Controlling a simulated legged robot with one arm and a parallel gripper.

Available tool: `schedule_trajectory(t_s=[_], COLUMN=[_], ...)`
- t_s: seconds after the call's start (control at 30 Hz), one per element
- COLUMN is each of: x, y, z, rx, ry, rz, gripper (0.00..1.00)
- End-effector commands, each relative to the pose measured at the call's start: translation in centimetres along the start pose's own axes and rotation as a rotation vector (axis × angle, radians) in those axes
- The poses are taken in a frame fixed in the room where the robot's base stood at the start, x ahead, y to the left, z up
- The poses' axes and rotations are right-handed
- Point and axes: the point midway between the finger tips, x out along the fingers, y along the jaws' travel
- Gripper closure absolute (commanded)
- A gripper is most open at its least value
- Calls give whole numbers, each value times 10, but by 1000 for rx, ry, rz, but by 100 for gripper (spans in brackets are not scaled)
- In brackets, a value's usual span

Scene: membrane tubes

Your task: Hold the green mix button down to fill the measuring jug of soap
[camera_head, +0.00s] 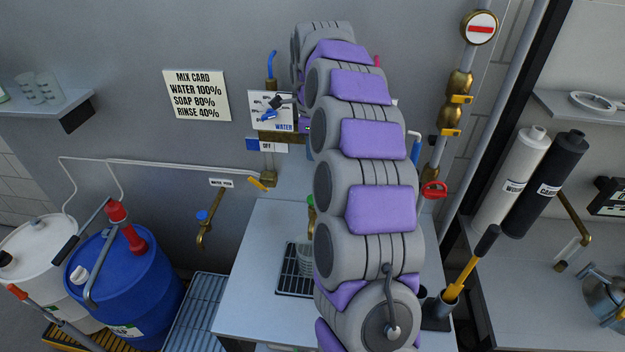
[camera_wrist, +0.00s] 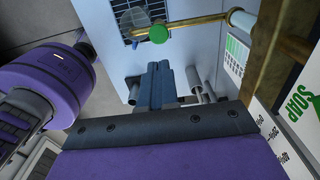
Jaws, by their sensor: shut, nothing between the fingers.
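In the wrist view my gripper (camera_wrist: 158,84) is shut and empty, its dark blue fingers side by side. It points toward the pale counter. In the head view my gripper is hidden behind my own arm. A round green piece (camera_wrist: 158,34) sits beyond the fingertips, by the end of a brass pipe; I cannot tell whether it is the mix button. The fingers appear apart from it. The clear measuring jug (camera_head: 304,254) stands on the dark drain grate and is partly hidden by my arm. It also shows at the top of the wrist view (camera_wrist: 138,12). Its fill level is unclear.
A wall card reads water 100%, soap 80%, rinse 40% (camera_head: 196,96). A dial plate marked WATER (camera_head: 271,111) is left of my arm. A SOAP plate (camera_wrist: 297,105) is close on the right in the wrist view. Blue (camera_head: 125,270) and white drums stand left.

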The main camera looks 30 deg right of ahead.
Motion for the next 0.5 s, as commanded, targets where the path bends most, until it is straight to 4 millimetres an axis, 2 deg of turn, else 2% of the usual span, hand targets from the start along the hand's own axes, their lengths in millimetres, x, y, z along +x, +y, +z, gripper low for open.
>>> schedule_trajectory(t_s=[0.17,0.5], x=[17,84], y=[0,1], z=[0,0], rx=[-1,-2], ry=[0,1], rz=[1,3], gripper=[100,100])
